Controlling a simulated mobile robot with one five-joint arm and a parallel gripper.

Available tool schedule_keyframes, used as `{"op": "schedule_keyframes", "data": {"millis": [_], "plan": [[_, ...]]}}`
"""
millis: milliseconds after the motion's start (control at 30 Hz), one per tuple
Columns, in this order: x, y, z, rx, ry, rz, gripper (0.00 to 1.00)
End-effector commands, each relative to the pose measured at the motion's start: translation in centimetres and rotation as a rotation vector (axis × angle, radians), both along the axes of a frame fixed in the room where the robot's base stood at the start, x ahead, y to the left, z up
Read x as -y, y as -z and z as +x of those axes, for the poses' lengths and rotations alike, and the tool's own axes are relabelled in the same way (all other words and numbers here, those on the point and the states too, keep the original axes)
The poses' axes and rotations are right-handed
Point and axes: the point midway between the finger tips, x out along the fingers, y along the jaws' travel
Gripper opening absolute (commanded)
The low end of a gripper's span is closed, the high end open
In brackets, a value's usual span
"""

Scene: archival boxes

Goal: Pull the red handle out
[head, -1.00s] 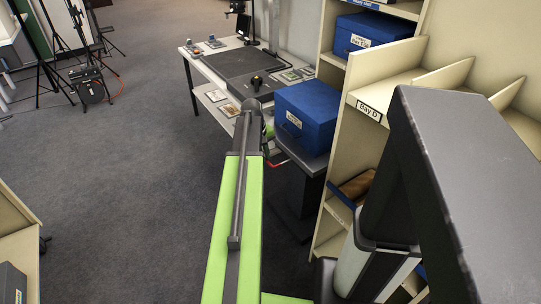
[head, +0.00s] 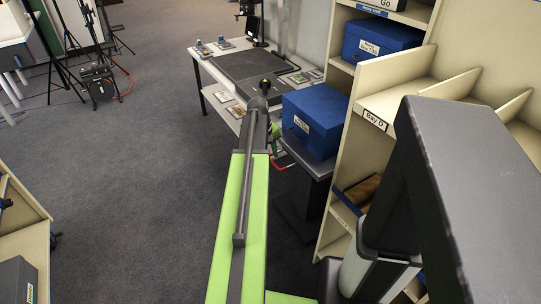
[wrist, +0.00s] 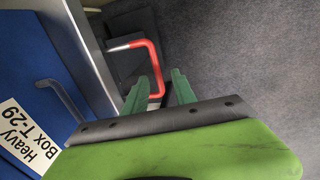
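The red handle (wrist: 156,66) is a bent bar with a pale end, standing out from a dark unit beneath the blue box in the wrist view. It also shows small in the head view (head: 284,167), just beyond my gripper. My gripper (wrist: 158,76) has two green fingers spread apart. The handle's outer bar appears between the fingertips in the picture, with a gap on each side. I cannot tell whether it is deep enough between them. In the head view my gripper (head: 274,140) is partly hidden by the arm.
A cream shelf unit (head: 400,90) stands at right. A table (head: 215,68) stands behind. Carpet at left (head: 140,160) is clear.

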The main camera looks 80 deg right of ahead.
Motion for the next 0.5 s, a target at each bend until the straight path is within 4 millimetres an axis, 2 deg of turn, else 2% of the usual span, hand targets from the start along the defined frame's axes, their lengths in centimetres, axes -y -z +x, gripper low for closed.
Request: {"op": "schedule_keyframes", "data": {"millis": [33,500], "plan": [[-0.2,-2.1,0.2,0.0,-0.001,0.0,0.32],[-1.6,-12.7,1.7,0.001,-0.001,0.001,0.32]]}}
